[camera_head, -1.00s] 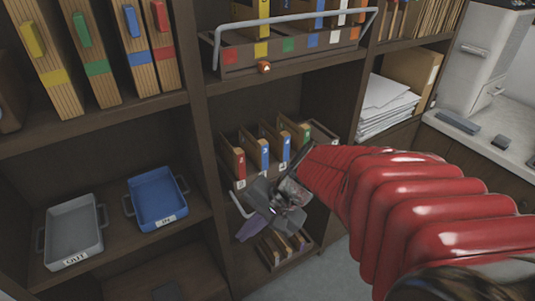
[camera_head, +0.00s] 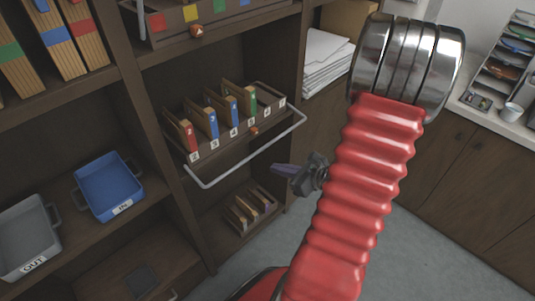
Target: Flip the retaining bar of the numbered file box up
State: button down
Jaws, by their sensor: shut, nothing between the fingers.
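The numbered file box (camera_head: 222,146) sits on the middle shelf and holds upright red, blue and green files behind number labels. Its pale retaining bar (camera_head: 252,153) hangs lowered, sticking out in front of and below the box front. My gripper (camera_head: 278,169) is in front of the shelf, just below and to the right of the bar's middle, with its fingers pointing left. It is shut and empty. It looks apart from the bar, but the depth between them is hard to tell.
A box with coloured squares (camera_head: 190,18) stands on the shelf above. A small file tray (camera_head: 240,228) is on the shelf below. Blue (camera_head: 110,186) and grey (camera_head: 28,238) trays lie at left. Open floor (camera_head: 420,250) is at right.

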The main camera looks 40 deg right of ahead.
jog(key=d, duration=0.1)
jog(key=s+f+m, duration=0.1)
jog(key=d+m+h, duration=0.1)
jog(key=shift+s+d+f, duration=0.25)
jog(key=shift+d, duration=0.05)
jog(key=shift+w, duration=0.1)
jog(key=x, duration=1)
jog(key=shift+w+r, duration=0.2)
jog(key=shift+r, duration=1.9)
jog(key=shift+d+r, duration=0.1)
jog(key=shift+d, duration=0.05)
